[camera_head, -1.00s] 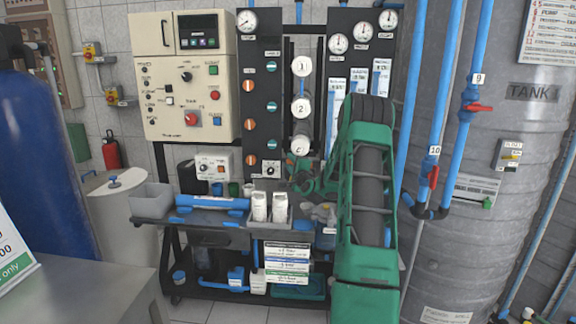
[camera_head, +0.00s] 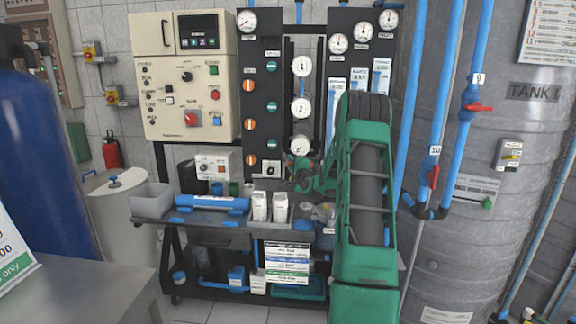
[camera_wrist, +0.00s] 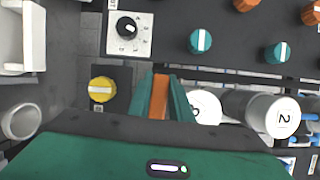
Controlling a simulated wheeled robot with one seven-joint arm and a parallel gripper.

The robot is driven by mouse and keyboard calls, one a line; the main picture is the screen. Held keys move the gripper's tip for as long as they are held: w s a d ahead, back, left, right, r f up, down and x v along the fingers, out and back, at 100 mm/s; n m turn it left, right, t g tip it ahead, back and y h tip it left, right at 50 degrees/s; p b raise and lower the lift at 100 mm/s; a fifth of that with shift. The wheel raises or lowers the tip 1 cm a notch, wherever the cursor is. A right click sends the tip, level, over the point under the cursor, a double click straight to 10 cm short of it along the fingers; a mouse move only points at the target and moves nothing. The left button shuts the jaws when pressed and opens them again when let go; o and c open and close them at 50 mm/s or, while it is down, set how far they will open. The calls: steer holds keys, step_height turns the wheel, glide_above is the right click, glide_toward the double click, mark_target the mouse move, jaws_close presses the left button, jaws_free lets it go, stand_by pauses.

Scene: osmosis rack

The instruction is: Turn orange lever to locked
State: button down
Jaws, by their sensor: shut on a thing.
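The orange lever (camera_wrist: 159,97) shows in the wrist view as a narrow orange bar between the two green fingers of my gripper (camera_wrist: 160,92). The fingers are closed on its sides. The lever's base and any locked marking are hidden from me. In the head view my green gripper (camera_head: 306,174) is at the lower right of the black panel (camera_head: 259,40), below the white cylinders. The lever cannot be made out there.
In the wrist view a yellow knob (camera_wrist: 102,89) and a black dial (camera_wrist: 128,27) lie left of the fingers. White cylinders (camera_wrist: 268,115) are close on the right. In the head view white bottles (camera_head: 260,206) stand on the rack shelf below my gripper.

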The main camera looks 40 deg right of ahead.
step_height(320, 180, down, 2)
steer(key=n+g, duration=0.2)
steer(key=n, duration=0.2)
steer(key=shift+s+n, duration=0.15)
steer(key=shift+n, duration=0.15)
steer(key=shift+s+d+f+n+g+h, duration=0.4)
steer(key=shift+n+g, duration=0.55)
steer(key=shift+n, duration=0.6)
steer(key=shift+s+d+f+n+g+h, duration=0.4)
steer(key=shift+n+g, duration=0.5)
steer(key=shift+n, duration=0.7)
steer(key=shift+s+d+f+n+g+h, duration=0.2)
steer(key=shift+s+d+f+n+g, duration=0.3)
steer(key=shift+n+g, duration=0.75)
steer(key=shift+s+a+n+t, duration=0.1)
steer(key=shift+s+n+t, duration=0.05)
steer(key=shift+n+t, duration=0.2)
steer(key=c, duration=1.9)
jaws_free()
steer(key=shift+o, duration=0.2)
steer(key=shift+r, duration=0.15)
